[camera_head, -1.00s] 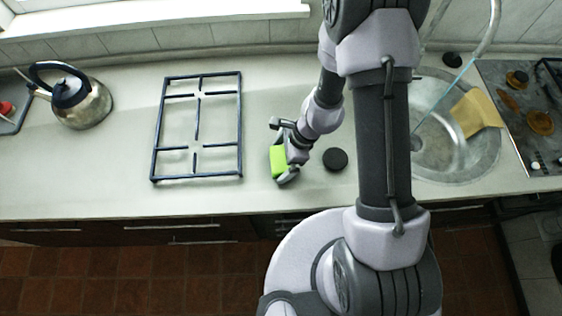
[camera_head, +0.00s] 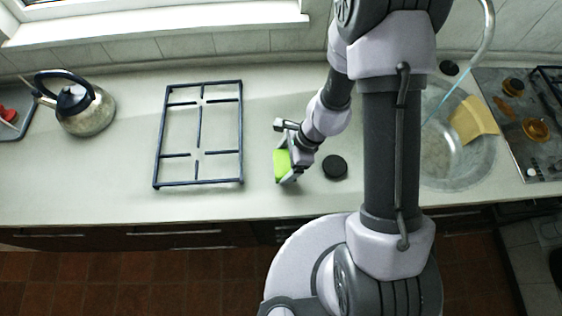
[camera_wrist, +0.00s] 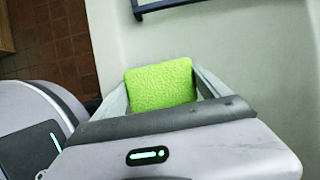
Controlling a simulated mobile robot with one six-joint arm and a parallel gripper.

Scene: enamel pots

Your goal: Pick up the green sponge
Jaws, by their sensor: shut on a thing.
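The green sponge (camera_head: 281,165) is a bright green block over the pale counter, left of the round black disc. It also shows in the wrist view (camera_wrist: 160,86), squarely between the two fingers. My gripper (camera_head: 287,166) is shut on the sponge, with a finger along each side. In the wrist view my gripper (camera_wrist: 162,92) hides the sponge's lower edge. I cannot tell how far the sponge is above the counter.
A black pan grate (camera_head: 199,184) lies to the left on the counter (camera_head: 110,175). A kettle (camera_head: 92,118) stands at far left. A black disc (camera_head: 335,167) lies right of the gripper. The sink (camera_head: 437,160) with a yellow cloth (camera_head: 472,121) is at right.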

